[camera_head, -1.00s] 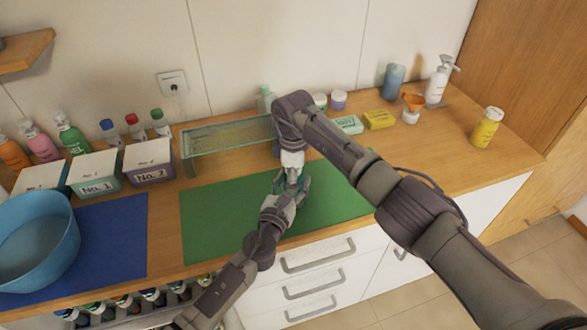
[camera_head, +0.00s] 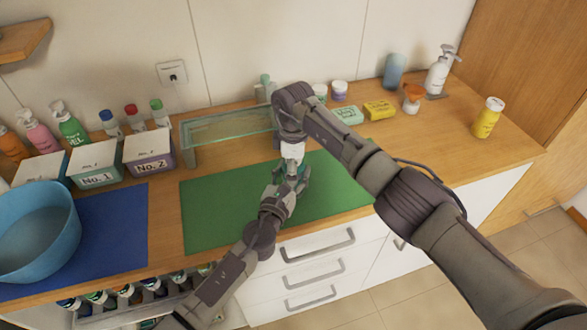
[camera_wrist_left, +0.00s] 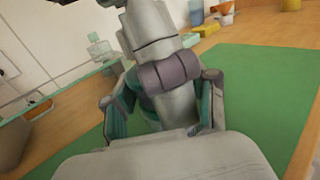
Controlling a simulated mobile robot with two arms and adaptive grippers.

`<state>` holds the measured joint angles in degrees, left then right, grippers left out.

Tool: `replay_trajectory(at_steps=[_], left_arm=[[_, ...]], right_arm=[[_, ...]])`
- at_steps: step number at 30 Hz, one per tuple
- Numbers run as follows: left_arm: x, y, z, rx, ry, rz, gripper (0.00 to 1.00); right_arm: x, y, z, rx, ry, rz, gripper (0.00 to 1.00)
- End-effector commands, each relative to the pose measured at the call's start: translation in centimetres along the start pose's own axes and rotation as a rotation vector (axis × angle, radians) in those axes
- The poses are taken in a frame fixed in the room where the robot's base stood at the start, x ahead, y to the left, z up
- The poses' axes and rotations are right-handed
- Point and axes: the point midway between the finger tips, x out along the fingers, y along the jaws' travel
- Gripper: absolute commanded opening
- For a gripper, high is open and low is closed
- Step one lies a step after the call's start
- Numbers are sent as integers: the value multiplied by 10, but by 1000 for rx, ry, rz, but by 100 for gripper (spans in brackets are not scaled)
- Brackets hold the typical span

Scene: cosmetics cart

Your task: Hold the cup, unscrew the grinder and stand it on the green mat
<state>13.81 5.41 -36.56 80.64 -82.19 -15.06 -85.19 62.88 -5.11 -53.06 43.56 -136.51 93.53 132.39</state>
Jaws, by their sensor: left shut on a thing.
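The green mat (camera_head: 225,215) lies flat at the counter's front and fills much of the left wrist view (camera_wrist_left: 258,85). My left gripper (camera_head: 290,180) is over the mat. Its teal-padded fingers (camera_wrist_left: 165,112) are closed in around something that is almost fully hidden, most likely the cup. My right arm reaches over from the right, and its hand (camera_head: 292,150) points down directly above my left gripper. The right fingertips are hidden, so I cannot tell their state. I cannot make out the grinder between the two hands.
A glass-topped stand (camera_head: 225,128) is behind the mat. A blue basin (camera_head: 38,240) sits on a blue mat (camera_head: 115,225) at left, near labelled boxes (camera_head: 150,152) and bottles. Soaps (camera_head: 380,109), jars, a pump bottle (camera_head: 440,72) and a yellow bottle (camera_head: 487,118) stand at right. The mat's left part is clear.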

Motion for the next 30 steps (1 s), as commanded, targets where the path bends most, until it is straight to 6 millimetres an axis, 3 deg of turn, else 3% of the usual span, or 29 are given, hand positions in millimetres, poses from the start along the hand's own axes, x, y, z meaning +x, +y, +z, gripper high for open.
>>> replay_trajectory(at_steps=[8,18,24,25,30], left_arm=[[0,0,0,0,1,0,0],[0,0,0,0,1,0,0],[0,0,0,0,1,0,0],[0,0,0,0,1,0,62],[0,0,0,0,0,0,87]], right_arm=[[-6,0,0,-1,0,1,84],[-44,0,0,0,0,1,84],[-45,0,0,0,0,0,84],[-45,0,0,0,0,0,84],[-45,0,0,0,0,0,84]])
